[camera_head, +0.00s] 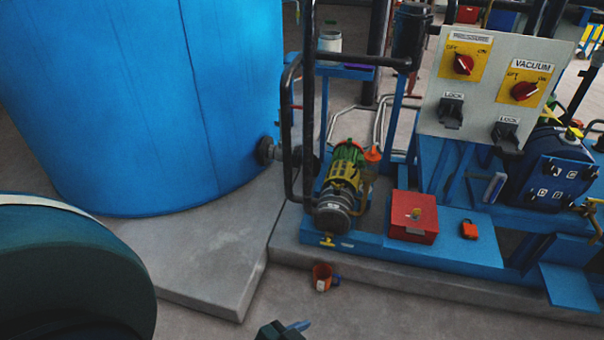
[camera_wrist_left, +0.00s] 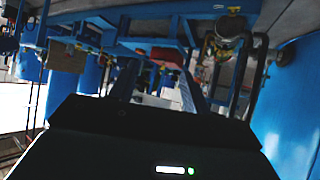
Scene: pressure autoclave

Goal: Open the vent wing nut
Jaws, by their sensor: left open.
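I cannot pick out the vent wing nut for certain. A blue vessel (camera_head: 560,165) with lettered tags stands at the right in the head view, with small yellow fittings (camera_head: 575,132) on top. A brass-yellow fitting (camera_head: 592,207) shows at the right edge; its shape is too small to tell. My left gripper (camera_wrist_left: 158,92) is open and empty in the left wrist view, its fingers pointing toward the blue skid. In the head view only a dark tip, likely of it, shows at the bottom edge, well apart from the vessel. My right gripper is not in view.
A panel (camera_head: 490,90) with red PRESSURE and VACUUM knobs stands left of the vessel. A red box (camera_head: 413,215), an orange padlock (camera_head: 469,229) and a green-yellow pump (camera_head: 343,185) sit on the blue skid. A blue tank (camera_head: 150,100) fills the left. Floor in front is mostly clear.

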